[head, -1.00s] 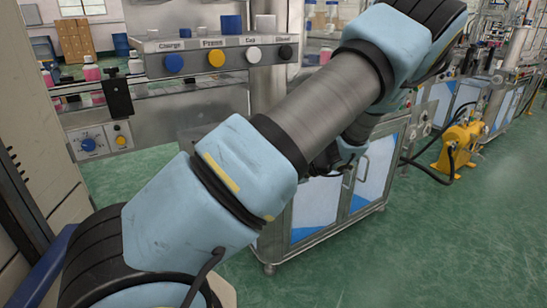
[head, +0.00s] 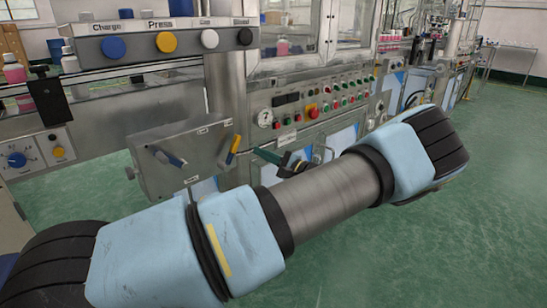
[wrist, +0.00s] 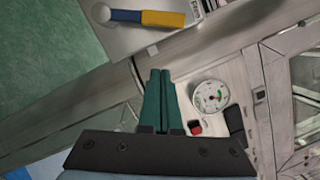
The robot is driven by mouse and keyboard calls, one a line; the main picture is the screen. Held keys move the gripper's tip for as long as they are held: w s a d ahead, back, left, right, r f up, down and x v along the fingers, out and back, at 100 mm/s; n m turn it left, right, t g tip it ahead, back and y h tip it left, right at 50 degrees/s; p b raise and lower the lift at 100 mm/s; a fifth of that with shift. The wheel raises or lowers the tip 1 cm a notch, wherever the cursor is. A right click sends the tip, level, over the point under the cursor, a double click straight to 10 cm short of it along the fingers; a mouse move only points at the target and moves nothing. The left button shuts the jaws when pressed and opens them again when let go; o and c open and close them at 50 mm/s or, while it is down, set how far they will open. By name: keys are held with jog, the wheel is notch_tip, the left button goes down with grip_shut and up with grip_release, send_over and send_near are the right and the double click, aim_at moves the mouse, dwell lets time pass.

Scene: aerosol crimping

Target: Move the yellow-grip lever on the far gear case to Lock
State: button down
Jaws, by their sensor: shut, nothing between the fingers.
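A grey metal gear case (head: 150,183) stands at the middle left in the head view. The yellow-grip lever (head: 233,149) is at its right end, its grip tilted with the top leaning right. In the wrist view the yellow grip (wrist: 163,19) lies across the top, joined to a blue-grey pivot. Small labels by the lever are too small to read. My gripper (head: 257,151) is shut and empty, its green fingers just right of the lever and apart from it. In the wrist view the shut fingers (wrist: 160,75) point toward the grip, with a gap between.
A blue-grip lever (head: 170,157) is on the same case, to the left. Behind my gripper is a panel with a round gauge (head: 265,118) and several buttons; the gauge also shows in the wrist view (wrist: 210,97). A shelf of coloured knobs (head: 165,42) is above. Green floor is open at right.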

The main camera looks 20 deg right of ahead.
aim_at(238, 143)
jog(key=shift+a+r+p, duration=0.2)
jog(key=shift+a+r, duration=0.2)
jog(key=shift+a, duration=0.3)
jog(key=shift+a+r+p, duration=0.2)
jog(key=shift+a+r, duration=0.15)
jog(key=shift+a, duration=0.4)
jog(key=shift+a+r+p, duration=0.2)
jog(key=shift+a+r, duration=0.2)
jog(key=shift+a, duration=0.3)
